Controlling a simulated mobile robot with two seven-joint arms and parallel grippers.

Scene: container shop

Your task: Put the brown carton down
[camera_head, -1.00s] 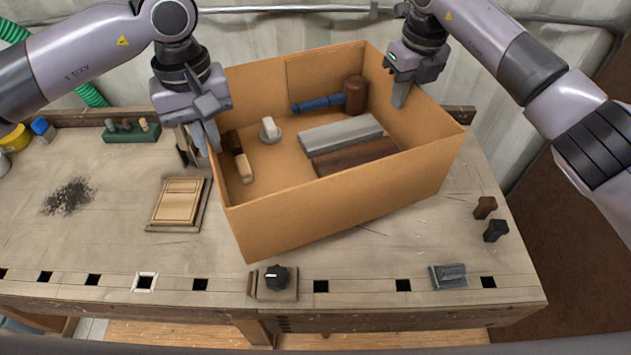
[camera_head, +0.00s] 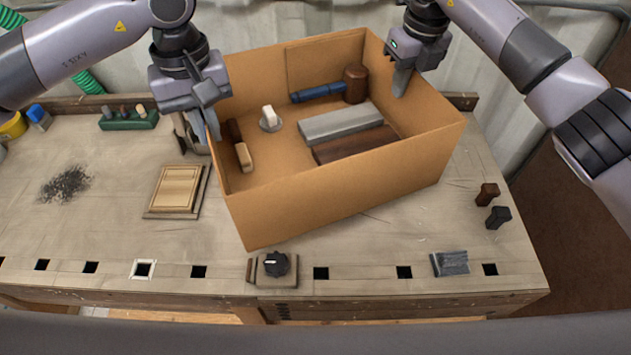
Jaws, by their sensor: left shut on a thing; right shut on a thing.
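The brown carton (camera_head: 345,207) is an open-topped box over the middle of the workbench, turned at a slant with its near left corner closest to me. Inside it are a mallet with a blue handle (camera_head: 318,93), a grey block (camera_head: 340,122), a dark brown block (camera_head: 355,144) and several small pieces. My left gripper (camera_head: 212,122) is shut on the carton's left wall. My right gripper (camera_head: 401,80) is shut on its right wall near the back. Whether the carton's underside touches the bench is hard to tell.
The wooden workbench (camera_head: 90,220) has a framed wooden panel (camera_head: 177,190) left of the carton and a black knob on a block (camera_head: 275,265) at the front edge. Two dark pegs (camera_head: 492,205) and a grey metal piece (camera_head: 450,263) lie to the right.

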